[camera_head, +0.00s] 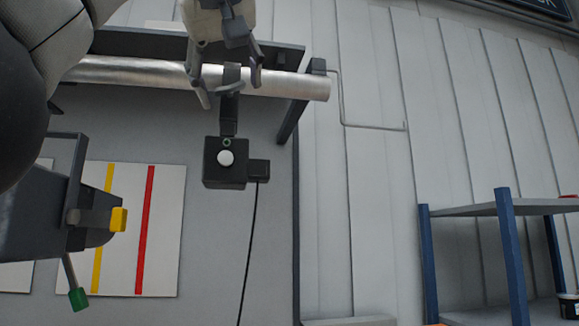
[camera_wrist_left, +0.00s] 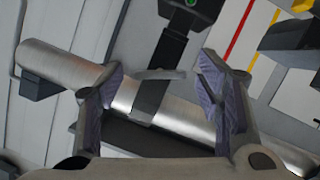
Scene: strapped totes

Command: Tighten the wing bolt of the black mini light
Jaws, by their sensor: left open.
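The black mini light (camera_head: 225,176) hangs below a silver pipe by a dark clamp (camera_head: 230,113). It has a white round front and a small green ring on top. My left gripper (camera_head: 229,94) is open at the pipe, its fingers on either side of the clamp. In the left wrist view, the open fingers (camera_wrist_left: 162,72) flank the dark clamp (camera_wrist_left: 150,98). A flat grey piece (camera_wrist_left: 160,75), apparently the wing bolt, lies across the clamp between the fingertips. I cannot tell whether a finger touches it. The wing bolt is not distinct in the head view. My right gripper is not in view.
The silver pipe (camera_head: 130,75) runs across below a dark beam. A larger dark fixture (camera_head: 35,215) with a yellow knob and green-tipped lever is at left, before a striped panel (camera_head: 168,235). A cable (camera_head: 248,250) hangs from the light. A blue-posted shelf (camera_head: 508,245) stands right.

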